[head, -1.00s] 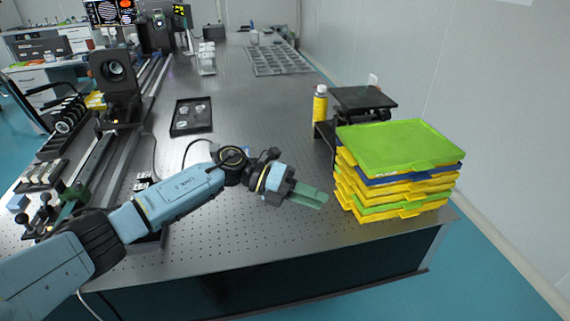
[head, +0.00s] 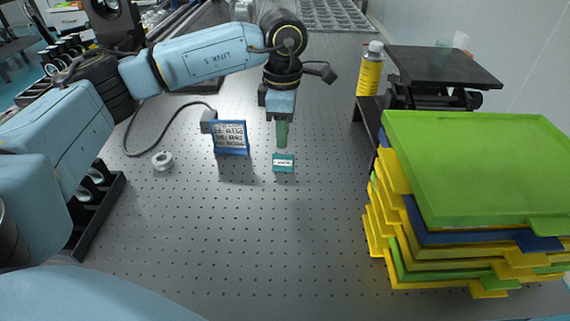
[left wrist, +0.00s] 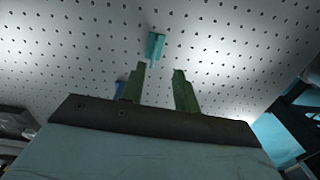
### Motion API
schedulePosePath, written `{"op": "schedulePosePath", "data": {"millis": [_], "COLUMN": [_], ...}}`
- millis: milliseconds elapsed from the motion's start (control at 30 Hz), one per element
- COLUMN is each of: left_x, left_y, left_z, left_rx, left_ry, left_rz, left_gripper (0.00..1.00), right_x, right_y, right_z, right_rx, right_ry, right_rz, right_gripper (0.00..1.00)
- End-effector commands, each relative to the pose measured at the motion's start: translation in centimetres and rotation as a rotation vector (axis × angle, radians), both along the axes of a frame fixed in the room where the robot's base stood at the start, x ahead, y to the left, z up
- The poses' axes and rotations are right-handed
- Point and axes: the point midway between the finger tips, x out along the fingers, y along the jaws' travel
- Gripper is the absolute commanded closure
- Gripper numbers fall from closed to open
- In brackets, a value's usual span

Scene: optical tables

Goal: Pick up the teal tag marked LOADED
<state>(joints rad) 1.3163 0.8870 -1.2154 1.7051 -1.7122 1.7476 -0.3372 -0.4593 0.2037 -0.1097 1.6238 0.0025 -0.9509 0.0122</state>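The teal tag (head: 283,164) stands on the perforated table top in the head view, with a small white label too small to read surely. My left gripper (head: 282,146) points down just behind and above it, its green fingers apart from each other in the left wrist view (left wrist: 159,71). The gap between the fingers is empty. The teal tag (left wrist: 155,46) shows beyond the fingertips there, not between them. My right gripper is not in view.
A blue-framed sign (head: 230,138) stands left of the tag. A small metal ring (head: 162,161) lies farther left. A stack of green, blue and yellow trays (head: 470,165) fills the right side. A yellow bottle (head: 370,72) stands behind it. The table in front of the tag is clear.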

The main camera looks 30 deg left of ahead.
Motion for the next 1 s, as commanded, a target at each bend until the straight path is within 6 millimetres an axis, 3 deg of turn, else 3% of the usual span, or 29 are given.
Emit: {"op": "schedulePosePath", "data": {"millis": [100, 333, 633, 967, 1000], "left_x": [0.0, 0.1, 0.6, 0.6, 0.6], "left_y": [0.0, 0.1, 0.6, 0.6, 0.6], "left_z": [-1.9, -3.4, -7.3, -7.9, -7.9], "left_rx": [0.000, -0.003, -0.003, -0.004, -0.004], "left_ry": [0.000, 0.001, 0.001, 0.000, 0.000], "left_rz": [0.000, 0.000, 0.000, 0.000, 0.000], "left_gripper": [0.69, 0.69, 0.69, 0.69, 0.73], "right_x": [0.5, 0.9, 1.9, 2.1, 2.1], "right_y": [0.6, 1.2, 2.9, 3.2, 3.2], "right_z": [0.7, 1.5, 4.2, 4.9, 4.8], "right_rx": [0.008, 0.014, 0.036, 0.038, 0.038], "right_ry": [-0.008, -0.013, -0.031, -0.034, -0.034], "right_rz": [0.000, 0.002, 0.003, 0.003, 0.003], "right_gripper": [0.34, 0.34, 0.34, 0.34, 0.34]}}
